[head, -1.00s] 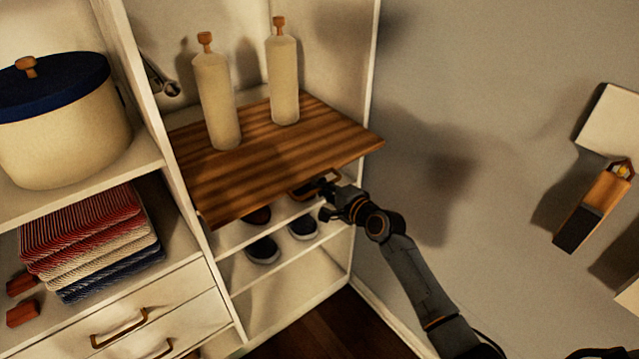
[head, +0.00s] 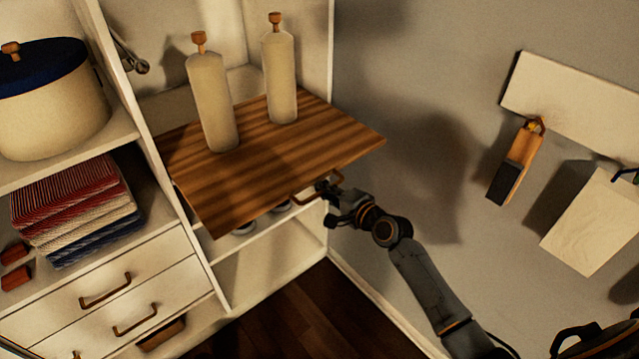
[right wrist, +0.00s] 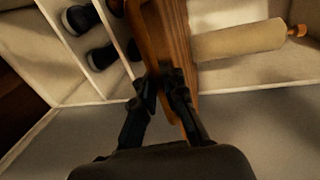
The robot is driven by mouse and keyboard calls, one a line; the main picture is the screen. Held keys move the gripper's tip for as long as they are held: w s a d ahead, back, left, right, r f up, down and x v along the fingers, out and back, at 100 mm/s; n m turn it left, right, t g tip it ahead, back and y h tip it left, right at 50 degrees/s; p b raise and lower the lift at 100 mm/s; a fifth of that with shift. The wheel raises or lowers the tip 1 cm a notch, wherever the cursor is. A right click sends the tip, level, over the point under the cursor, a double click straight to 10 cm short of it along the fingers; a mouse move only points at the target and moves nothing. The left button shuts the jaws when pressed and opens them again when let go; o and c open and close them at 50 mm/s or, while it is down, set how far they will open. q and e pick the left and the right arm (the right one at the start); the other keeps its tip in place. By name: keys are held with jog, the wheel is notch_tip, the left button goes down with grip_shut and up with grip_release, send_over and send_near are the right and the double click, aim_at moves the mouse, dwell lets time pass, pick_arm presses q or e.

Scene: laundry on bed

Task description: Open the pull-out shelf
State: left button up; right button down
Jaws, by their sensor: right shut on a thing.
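The pull-out shelf (head: 280,160) is a striped brown wooden board that sticks well out of the front of the white cabinet. Two cream bottles (head: 212,105) (head: 281,75) with wooden stoppers stand upright on it. A brown handle (head: 303,199) is at its front edge. My right gripper (head: 328,190) is shut on this handle, at its right part. In the right wrist view, the fingers (right wrist: 166,88) close at the wooden board's edge (right wrist: 178,35), and one bottle (right wrist: 240,42) shows. The fingers partly hide the grip. My left gripper is not in view.
Dark shoes (head: 245,229) lie below the board, mostly hidden by it in the head view. To the left are folded striped cloths (head: 75,205), a blue-lidded pot (head: 50,105) and drawers (head: 105,280). A grey wall (head: 440,100) is close on the right.

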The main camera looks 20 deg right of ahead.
jog(key=shift+f+v, duration=0.2)
jog(key=shift+v, duration=0.75)
jog(key=shift+d, duration=0.1)
jog(key=c, duration=1.4)
grip_release()
jog(key=v, duration=1.2)
jog(key=shift+s, duration=0.1)
